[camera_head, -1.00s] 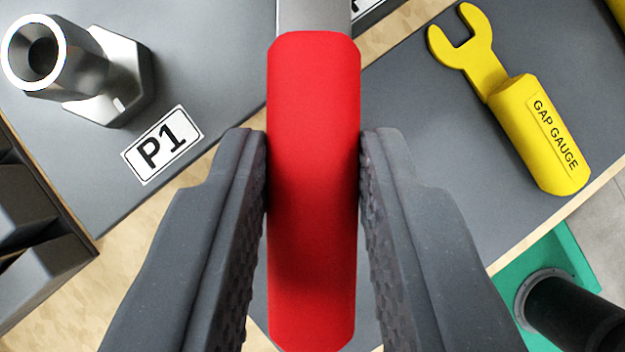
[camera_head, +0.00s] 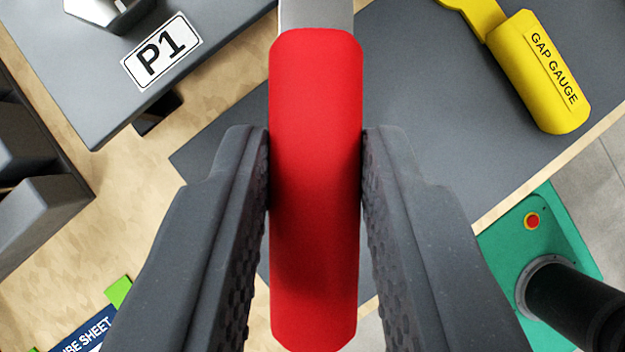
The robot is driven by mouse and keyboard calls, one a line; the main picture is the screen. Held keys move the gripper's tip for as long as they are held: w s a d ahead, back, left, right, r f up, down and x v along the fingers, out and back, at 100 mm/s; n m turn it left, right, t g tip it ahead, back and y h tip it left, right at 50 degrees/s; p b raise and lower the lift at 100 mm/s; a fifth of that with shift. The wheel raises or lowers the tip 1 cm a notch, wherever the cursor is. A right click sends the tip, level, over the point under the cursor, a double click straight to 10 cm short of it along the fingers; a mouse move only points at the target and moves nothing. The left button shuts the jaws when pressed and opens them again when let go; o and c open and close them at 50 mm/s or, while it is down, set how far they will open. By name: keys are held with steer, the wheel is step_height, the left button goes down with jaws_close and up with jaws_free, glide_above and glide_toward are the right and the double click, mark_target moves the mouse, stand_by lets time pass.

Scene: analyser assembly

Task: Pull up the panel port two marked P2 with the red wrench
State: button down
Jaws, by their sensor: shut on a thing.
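My gripper (camera_head: 315,185) is shut on the red handle of the wrench (camera_head: 315,120), with a dark finger against each side. The wrench's grey metal shaft (camera_head: 316,14) runs out of the top of the picture, so its head is hidden. The P1 label (camera_head: 161,51) lies on the grey panel (camera_head: 90,75) at the upper left. Part of a metal hex fitting (camera_head: 108,12) shows above that label, cut off by the top edge. No P2 label or port shows in this view.
A yellow gap gauge (camera_head: 540,75) lies on a dark grey mat (camera_head: 430,130) at the upper right. Dark bins (camera_head: 35,215) stand at the left. A blue and green sheet (camera_head: 88,332) lies at the lower left. Bare wooden table (camera_head: 130,225) shows between them.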

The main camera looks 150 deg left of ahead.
step_height(320, 180, up, 9)
steer(key=s+p, duration=0.1)
steer(key=s, duration=0.1)
steer(key=shift+s+p, duration=0.3)
steer(key=shift+p, duration=0.1)
stand_by(0.3)
steer(key=shift+f, duration=0.1)
